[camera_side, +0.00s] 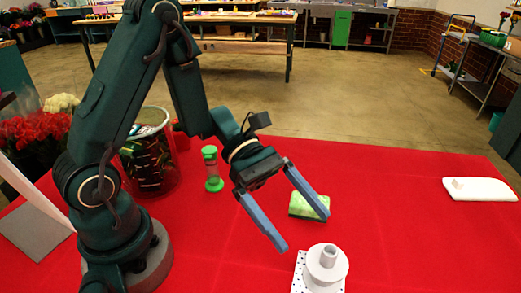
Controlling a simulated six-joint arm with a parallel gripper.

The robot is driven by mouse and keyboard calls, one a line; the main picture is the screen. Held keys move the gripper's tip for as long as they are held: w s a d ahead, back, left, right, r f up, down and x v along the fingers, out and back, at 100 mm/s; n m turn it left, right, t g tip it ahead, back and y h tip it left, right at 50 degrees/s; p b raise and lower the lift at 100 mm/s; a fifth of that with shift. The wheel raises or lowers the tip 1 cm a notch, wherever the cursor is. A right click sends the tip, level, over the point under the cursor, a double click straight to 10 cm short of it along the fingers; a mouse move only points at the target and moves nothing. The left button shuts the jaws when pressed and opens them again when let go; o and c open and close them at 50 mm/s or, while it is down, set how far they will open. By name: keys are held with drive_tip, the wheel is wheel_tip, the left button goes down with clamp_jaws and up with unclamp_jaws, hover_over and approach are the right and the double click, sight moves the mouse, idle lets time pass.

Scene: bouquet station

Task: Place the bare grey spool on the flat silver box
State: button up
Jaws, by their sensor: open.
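A bare pale grey spool (327,266) stands upright at the bottom of the view, its narrow hub on top. It appears to rest on a flat, pale silver box with small dark holes (299,273), mostly hidden behind the spool and cut by the frame's lower edge. I cannot tell whether the spool fully touches it. My gripper (306,235) is open and empty, its two blue-grey fingers wide apart, just above and behind the spool and clear of it.
A green-and-yellow sponge-like block (309,206) lies behind the right finger. A white board (490,190) lies at far right. The red cloth (405,230) between is clear.

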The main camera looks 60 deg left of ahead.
drive_tip(key=s+a+r+m+t+y, duration=0.2)
drive_tip(key=s+a+r+m+y, duration=0.1)
drive_tip(key=m, duration=0.6)
drive_tip(key=s+a+r+m+t+y, duration=0.2)
drive_tip(key=s+a+r+m+y, duration=0.2)
drive_tip(key=a+m+y, duration=0.4)
drive_tip(key=shift+s+m+y, duration=0.55)
drive_tip(key=shift+m+y, duration=0.45)
drive_tip(key=shift+y, duration=0.2)
